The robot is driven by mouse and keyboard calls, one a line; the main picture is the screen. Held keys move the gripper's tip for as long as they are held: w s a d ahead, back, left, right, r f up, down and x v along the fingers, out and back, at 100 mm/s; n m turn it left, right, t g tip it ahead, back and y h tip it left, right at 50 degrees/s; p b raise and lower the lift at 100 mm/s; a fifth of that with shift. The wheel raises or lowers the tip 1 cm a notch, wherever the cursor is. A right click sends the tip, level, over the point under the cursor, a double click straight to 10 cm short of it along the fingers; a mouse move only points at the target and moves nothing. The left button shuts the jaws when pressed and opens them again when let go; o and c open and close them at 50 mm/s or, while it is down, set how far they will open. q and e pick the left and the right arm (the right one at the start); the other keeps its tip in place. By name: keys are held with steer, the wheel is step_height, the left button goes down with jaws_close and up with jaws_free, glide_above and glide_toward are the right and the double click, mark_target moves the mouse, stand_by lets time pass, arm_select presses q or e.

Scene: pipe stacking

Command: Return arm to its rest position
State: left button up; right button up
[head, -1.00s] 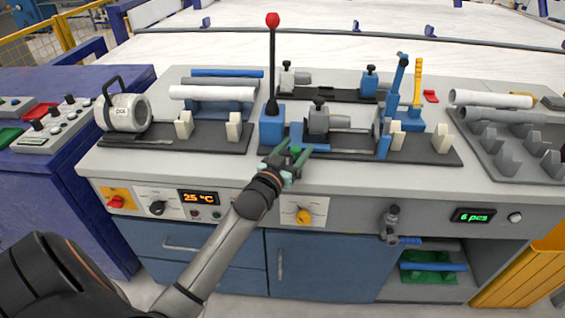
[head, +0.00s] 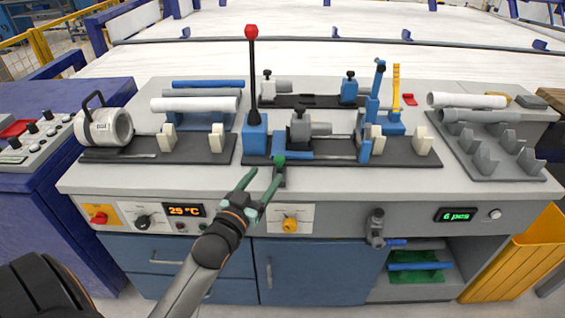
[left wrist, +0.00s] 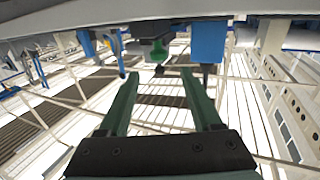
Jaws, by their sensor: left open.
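My left gripper (head: 264,180) is open and empty, with its two green fingers apart in front of the workbench's front edge. In the left wrist view the open fingers (left wrist: 160,88) have nothing between them. A small green knob (head: 279,160) on the middle fixture is just beyond the right fingertip in the head view. It also shows in the left wrist view (left wrist: 158,54), beyond the fingers. My right gripper is not in view.
A tall lever with a red ball (head: 251,31) stands on a blue block behind the gripper. A white pipe (head: 195,104) and a blue pipe (head: 208,84) lie at the back left. A grey rack (head: 490,160) stands at the right. Free room lies before the bench's front panel.

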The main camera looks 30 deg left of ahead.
arm_select(q)
steer(key=s+d+f+m+g+h, duration=0.2)
steer(key=s+d+f+g+h, duration=0.15)
steer(key=s+d+f, duration=0.6)
steer(key=s+d+f+m+g+h, duration=0.2)
steer(key=s+d+f+g, duration=0.4)
steer(key=d+f, duration=0.5)
steer(key=s+a+r+t+p, duration=0.1)
steer(key=s+a+r+p, duration=0.2)
steer(key=r+p, duration=0.4)
steer(key=s+p, duration=0.1)
steer(key=p, duration=0.4)
steer(key=shift+a+r, duration=0.2)
steer(key=shift+a, duration=0.1)
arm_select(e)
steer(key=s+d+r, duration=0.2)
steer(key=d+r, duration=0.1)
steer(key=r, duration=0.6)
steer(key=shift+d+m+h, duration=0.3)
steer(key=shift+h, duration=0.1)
